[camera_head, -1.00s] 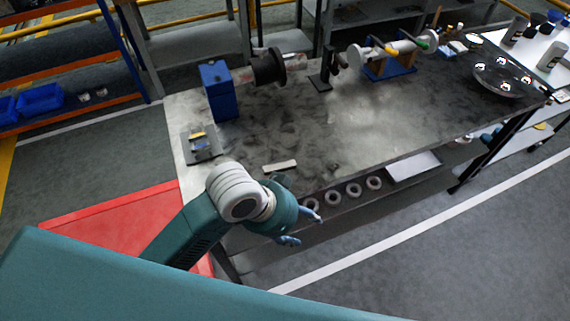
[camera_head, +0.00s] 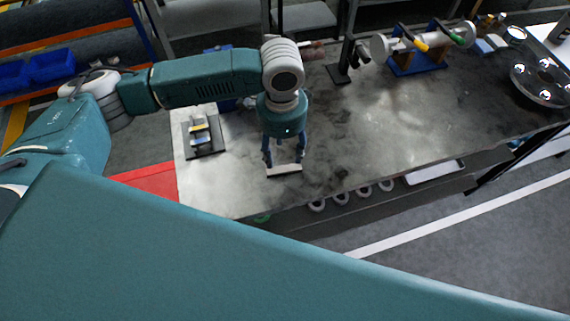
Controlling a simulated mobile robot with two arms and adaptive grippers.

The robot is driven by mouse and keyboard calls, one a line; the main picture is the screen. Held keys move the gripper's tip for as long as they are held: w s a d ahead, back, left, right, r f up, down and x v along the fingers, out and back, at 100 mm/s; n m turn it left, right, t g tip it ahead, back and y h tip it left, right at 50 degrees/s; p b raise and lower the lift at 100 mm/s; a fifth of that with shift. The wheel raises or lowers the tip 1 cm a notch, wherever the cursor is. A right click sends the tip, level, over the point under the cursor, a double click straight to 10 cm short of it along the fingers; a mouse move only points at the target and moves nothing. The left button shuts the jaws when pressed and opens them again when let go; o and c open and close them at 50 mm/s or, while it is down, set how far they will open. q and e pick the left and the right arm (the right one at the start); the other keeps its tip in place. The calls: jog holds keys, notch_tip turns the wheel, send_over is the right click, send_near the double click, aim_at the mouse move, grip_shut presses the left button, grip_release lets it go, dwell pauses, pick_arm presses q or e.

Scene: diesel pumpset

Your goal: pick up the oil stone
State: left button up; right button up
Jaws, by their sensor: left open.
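The oil stone (camera_head: 284,170) appears to be the pale, flat bar lying on the grey metal workbench (camera_head: 370,155), near its front left part. My left gripper (camera_head: 284,163) points down right over the bar. Its two blue fingers are spread, one toward each end of the bar. I cannot tell whether the fingertips touch the bar. My right gripper is not in view.
A dark plate with small blocks (camera_head: 204,137) lies left of the gripper. A blue-based fixture (camera_head: 415,60) and a round tray with shiny balls (camera_head: 540,82) stand farther right. Several white rings (camera_head: 341,198) sit below the front edge. The bench middle is clear.

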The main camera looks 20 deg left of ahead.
aim_at(284, 170)
pick_arm(q)
notch_tip(284, 170, down, 3)
jog(key=shift+s+r, duration=0.1)
jog(key=shift+r, duration=0.1)
jog(key=shift+f, duration=0.4)
jog(key=f+p, duration=0.1)
jog(key=f, duration=0.1)
jog(key=f+p, duration=0.1)
jog(key=f, duration=0.1)
jog(key=shift+d+f, duration=0.2)
jog(key=shift+f, duration=0.55)
jog(key=c, duration=1.3)
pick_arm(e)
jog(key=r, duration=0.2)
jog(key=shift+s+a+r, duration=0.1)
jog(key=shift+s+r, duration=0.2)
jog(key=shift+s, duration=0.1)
pick_arm(q)
jog(key=shift+w+r, duration=0.1)
jog(key=shift+w, duration=0.1)
notch_tip(284, 170, up, 20)
jog(key=b, duration=0.3)
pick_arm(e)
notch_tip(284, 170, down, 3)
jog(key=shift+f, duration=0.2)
